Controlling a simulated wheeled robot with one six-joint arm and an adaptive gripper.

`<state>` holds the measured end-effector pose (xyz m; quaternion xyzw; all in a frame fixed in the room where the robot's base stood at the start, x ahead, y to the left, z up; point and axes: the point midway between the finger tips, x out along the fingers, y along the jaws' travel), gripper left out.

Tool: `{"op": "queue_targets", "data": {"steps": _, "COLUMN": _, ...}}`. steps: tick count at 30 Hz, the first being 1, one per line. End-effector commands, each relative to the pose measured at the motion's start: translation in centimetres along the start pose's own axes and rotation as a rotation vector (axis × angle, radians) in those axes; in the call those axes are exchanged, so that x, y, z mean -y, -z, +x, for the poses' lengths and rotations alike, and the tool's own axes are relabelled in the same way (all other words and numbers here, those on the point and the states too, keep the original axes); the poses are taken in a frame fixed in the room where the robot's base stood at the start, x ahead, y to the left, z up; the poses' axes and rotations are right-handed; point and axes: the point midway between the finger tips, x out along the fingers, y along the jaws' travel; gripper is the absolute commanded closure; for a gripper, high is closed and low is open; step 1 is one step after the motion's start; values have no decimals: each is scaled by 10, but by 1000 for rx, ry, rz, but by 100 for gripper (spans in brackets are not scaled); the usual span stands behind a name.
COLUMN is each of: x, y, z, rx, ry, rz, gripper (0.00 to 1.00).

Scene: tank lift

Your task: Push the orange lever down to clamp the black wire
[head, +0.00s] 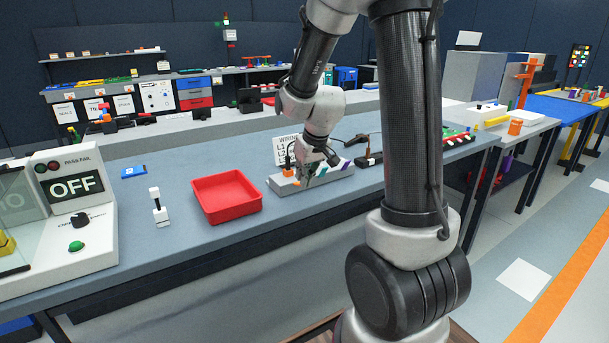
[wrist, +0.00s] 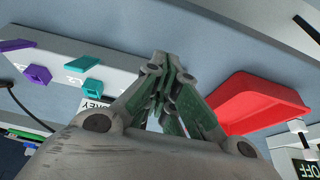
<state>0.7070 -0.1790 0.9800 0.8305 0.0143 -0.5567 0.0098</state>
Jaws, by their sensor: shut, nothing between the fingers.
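The grey terminal block (head: 283,188) lies on the bench right of the red tray. A small orange part, seemingly the orange lever (head: 288,173), shows at its left end beside my gripper (head: 307,180). My gripper's fingers are shut and empty, low over the block; contact cannot be told. In the wrist view the fingertips of my gripper (wrist: 162,62) are together, and the terminal block (wrist: 120,62) runs to the upper left with teal levers (wrist: 80,62) and purple levers (wrist: 38,73). The orange lever is hidden there. A dark line near the lever may be the black wire; it is unclear.
The red tray (head: 227,213) stands left of the block. A small white-topped post (head: 158,208) and a panel reading OFF (head: 73,187) stand further left. A white label board (head: 285,146) is behind the block. A black tool (head: 369,158) lies to its right. The bench front is clear.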

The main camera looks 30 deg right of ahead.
Motion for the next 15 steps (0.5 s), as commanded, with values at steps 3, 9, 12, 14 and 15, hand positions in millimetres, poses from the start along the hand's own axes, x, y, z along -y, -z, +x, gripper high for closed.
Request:
{"op": "queue_targets", "data": {"steps": 3, "x": 0, "y": -1, "z": 0, "rx": 0, "ry": 0, "rz": 0, "gripper": 100}}
{"op": "queue_targets", "data": {"steps": 9, "x": 0, "y": -1, "z": 0, "rx": 1, "ry": 0, "rz": 0, "gripper": 100}}
{"op": "queue_targets", "data": {"steps": 12, "x": 0, "y": -3, "z": -1, "rx": 1, "ry": 0, "rz": 1, "gripper": 100}}
{"op": "queue_targets", "data": {"steps": 14, "x": 0, "y": -5, "z": -2, "rx": 1, "ry": 0, "rz": 1, "gripper": 100}}
{"op": "queue_targets", "data": {"steps": 15, "x": 0, "y": -7, "z": -3, "rx": 1, "ry": 0, "rz": 1, "gripper": 100}}
